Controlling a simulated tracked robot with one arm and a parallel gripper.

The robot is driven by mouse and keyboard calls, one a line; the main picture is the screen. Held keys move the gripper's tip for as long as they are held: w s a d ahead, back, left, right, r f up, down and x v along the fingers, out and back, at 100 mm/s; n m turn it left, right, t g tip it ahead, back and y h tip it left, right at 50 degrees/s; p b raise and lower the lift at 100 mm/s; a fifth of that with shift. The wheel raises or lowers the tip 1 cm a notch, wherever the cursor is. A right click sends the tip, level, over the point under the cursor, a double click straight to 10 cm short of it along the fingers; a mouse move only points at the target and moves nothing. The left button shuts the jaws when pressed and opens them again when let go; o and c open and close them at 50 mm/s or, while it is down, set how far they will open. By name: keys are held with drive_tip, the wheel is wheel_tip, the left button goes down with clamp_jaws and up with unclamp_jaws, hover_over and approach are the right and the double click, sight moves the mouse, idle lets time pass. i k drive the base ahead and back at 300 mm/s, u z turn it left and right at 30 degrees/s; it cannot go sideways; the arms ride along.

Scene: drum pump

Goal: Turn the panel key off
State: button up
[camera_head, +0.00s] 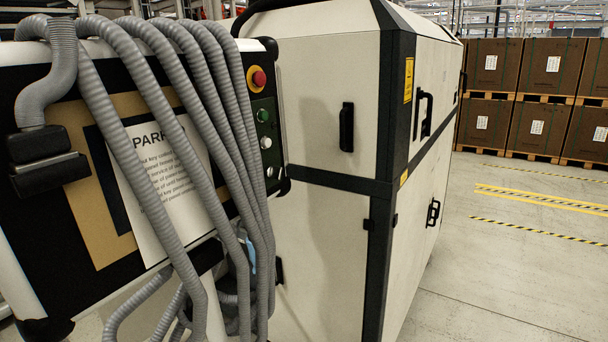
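The control panel (265,98) is a dark strip on the right side of the unit at left. It carries a red emergency button on a yellow ring (258,78), a green button (262,115) and a white button (266,142). A small round fitting (270,171) sits lowest; I cannot tell whether it is the key switch, and no key position is readable. A blue item (251,262) shows partly behind the hoses, too small to identify. My gripper is not in view.
Grey ribbed hoses (150,85) hang over the unit's front, close to the panel's left. A paper sign (165,180) is partly covered by them. A large beige cabinet (325,120) stands right of the panel. Clear floor (500,270) lies right, with stacked boxes (490,70) behind.

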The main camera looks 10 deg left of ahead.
sight(275, 172)
drive_tip(key=i, duration=1)
